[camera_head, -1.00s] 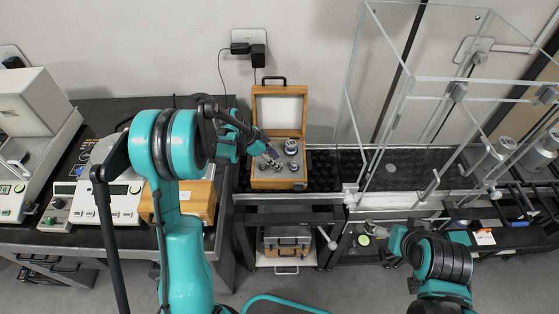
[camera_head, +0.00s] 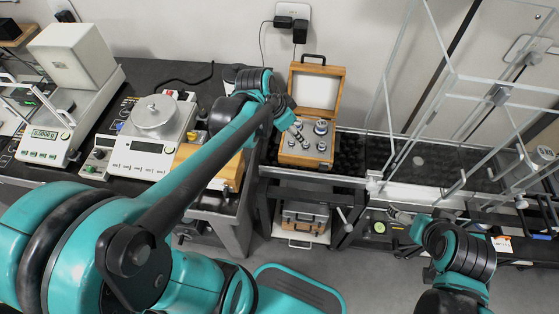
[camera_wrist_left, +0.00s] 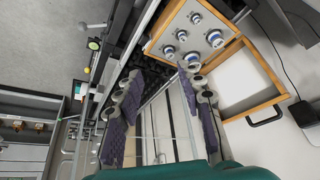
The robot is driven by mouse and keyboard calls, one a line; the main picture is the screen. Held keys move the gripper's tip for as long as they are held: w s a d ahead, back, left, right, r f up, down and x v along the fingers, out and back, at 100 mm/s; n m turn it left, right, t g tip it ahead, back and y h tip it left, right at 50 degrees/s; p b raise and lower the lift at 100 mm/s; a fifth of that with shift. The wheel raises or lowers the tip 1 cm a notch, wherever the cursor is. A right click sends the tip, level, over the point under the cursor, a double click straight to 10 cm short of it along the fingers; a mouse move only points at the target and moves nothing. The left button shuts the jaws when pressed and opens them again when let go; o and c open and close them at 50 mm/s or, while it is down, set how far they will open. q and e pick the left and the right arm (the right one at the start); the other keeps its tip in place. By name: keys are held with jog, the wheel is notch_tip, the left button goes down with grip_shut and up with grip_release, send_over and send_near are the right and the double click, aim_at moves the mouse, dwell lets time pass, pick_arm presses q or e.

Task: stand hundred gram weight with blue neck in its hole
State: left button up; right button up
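Several silvery weights with blue necks stand in the open wooden weight box (camera_head: 300,158). The largest weight (camera_head: 320,127) is at the right, and it also shows in the left wrist view (camera_wrist_left: 215,38). Smaller weights, such as this one (camera_wrist_left: 168,52), stand in the box panel. One weight (camera_wrist_left: 192,60) is close to a fingertip, and I cannot tell if they touch. I cannot read which is the hundred gram weight. My left gripper (camera_wrist_left: 160,88) is open and empty, its purple-padded fingers apart beside the box. My right gripper (camera_head: 400,215) is away at the right, its opening unclear.
The box lid (camera_head: 315,90) stands open behind the weights. A glass enclosure (camera_head: 440,110) stands to the right. Balances (camera_head: 150,135) and a wooden case (camera_head: 222,172) occupy the left table. A dark bench strip lies right of the box.

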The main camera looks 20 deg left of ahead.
pick_arm(q)
jog(key=s+d+r+n+t+y, duration=0.1)
jog(key=s+n, duration=0.5)
jog(key=s, duration=0.6)
jog(key=shift+s+t+y, duration=0.2)
jog(key=shift+t+y, duration=0.6)
